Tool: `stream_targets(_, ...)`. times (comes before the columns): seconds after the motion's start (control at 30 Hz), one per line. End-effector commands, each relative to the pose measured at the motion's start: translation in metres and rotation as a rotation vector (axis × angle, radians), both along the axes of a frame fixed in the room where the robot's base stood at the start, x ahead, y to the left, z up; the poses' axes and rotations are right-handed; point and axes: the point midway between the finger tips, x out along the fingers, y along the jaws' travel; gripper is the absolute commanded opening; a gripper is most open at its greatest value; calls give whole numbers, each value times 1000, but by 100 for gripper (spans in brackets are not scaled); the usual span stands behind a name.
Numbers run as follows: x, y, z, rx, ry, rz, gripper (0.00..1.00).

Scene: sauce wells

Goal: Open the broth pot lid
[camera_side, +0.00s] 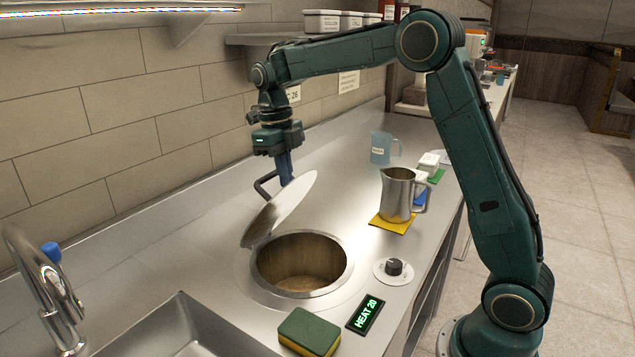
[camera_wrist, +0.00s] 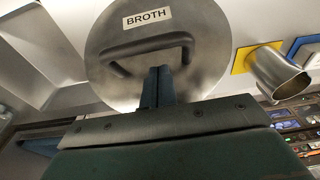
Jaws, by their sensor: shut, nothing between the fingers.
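The broth pot (camera_side: 302,264) is a round well set into the steel counter, and its mouth is uncovered with brownish contents inside. Its round steel lid (camera_side: 280,210) stands tilted up at the well's back edge. In the wrist view the lid (camera_wrist: 120,75) carries a BROTH label and a dark bar handle (camera_wrist: 150,48). My gripper (camera_side: 286,180) is shut and empty beside the lid's upper edge and handle. In the wrist view the closed fingertips (camera_wrist: 158,75) lie just below the handle's bar; whether they touch the lid I cannot tell.
A metal pitcher (camera_side: 398,195) stands on a yellow mat (camera_side: 391,226) right of the well. A heat knob (camera_side: 394,268), HEAT 20 display (camera_side: 365,314) and sponge (camera_side: 309,333) lie in front. A sink (camera_side: 190,330) and faucet (camera_side: 45,290) are at left. A blue jug (camera_side: 381,148) stands behind.

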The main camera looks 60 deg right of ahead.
Motion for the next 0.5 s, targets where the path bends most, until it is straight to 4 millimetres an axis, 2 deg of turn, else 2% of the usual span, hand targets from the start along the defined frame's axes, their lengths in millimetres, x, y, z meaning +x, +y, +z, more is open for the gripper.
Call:
stream_targets(0.2, -19, 0, -8, 0, -6, 0, 0)
stream_targets(0.5, -36, -1, -19, -2, -70, 0, 0)
